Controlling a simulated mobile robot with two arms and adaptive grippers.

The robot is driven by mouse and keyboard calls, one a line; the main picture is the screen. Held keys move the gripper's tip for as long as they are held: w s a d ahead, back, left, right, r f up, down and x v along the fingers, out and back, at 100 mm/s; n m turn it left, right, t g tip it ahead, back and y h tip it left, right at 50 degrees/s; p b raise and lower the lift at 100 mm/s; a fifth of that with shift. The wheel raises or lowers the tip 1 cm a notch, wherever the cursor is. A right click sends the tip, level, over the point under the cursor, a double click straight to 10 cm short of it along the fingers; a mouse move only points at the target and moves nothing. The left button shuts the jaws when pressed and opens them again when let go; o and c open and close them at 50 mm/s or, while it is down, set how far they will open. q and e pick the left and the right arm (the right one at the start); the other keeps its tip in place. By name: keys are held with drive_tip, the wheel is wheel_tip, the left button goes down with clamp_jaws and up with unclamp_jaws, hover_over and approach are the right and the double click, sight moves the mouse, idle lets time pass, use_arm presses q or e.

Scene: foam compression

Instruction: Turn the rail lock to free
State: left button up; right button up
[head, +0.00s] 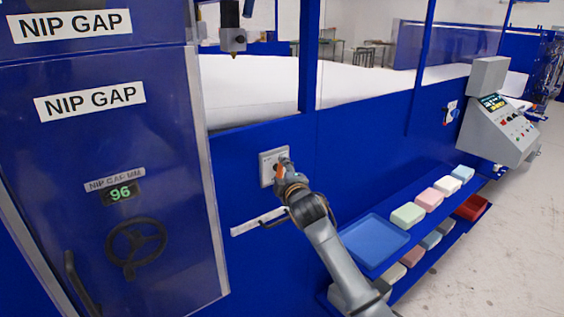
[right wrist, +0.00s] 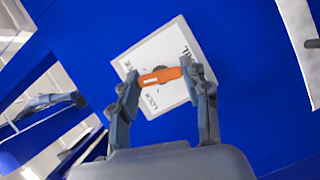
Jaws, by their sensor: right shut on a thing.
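The rail lock is an orange handle (right wrist: 160,75) on a pale square plate (right wrist: 143,53) fixed to the blue machine panel. In the head view the plate (head: 267,171) is left of centre, with the orange handle (head: 279,171) partly covered by my gripper. My right gripper (head: 283,167) is at the plate. In the right wrist view its fingers (right wrist: 160,80) are shut on the handle, one at each end. The word LOCK shows below the handle; another label is partly hidden by a finger. My left gripper is not in view.
A shelf with a blue tray (head: 373,240) and several foam blocks (head: 429,199) is at right. A control console (head: 497,115) stands farther right. A handwheel (head: 135,247) is on the left panel.

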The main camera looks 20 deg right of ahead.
drive_tip(key=shift+r+m+g+y+p, duration=0.25)
drive_tip(key=shift+m+g+p, duration=0.25)
drive_tip(key=shift+m+p, duration=0.55)
drive_tip(key=shift+d+f+m+g+y, duration=0.15)
drive_tip(key=shift+m+g+y, duration=0.35)
drive_tip(key=shift+m, duration=0.65)
drive_tip(key=o, duration=1.2)
drive_tip(key=shift+c, duration=0.2)
drive_tip(key=v, duration=1.2)
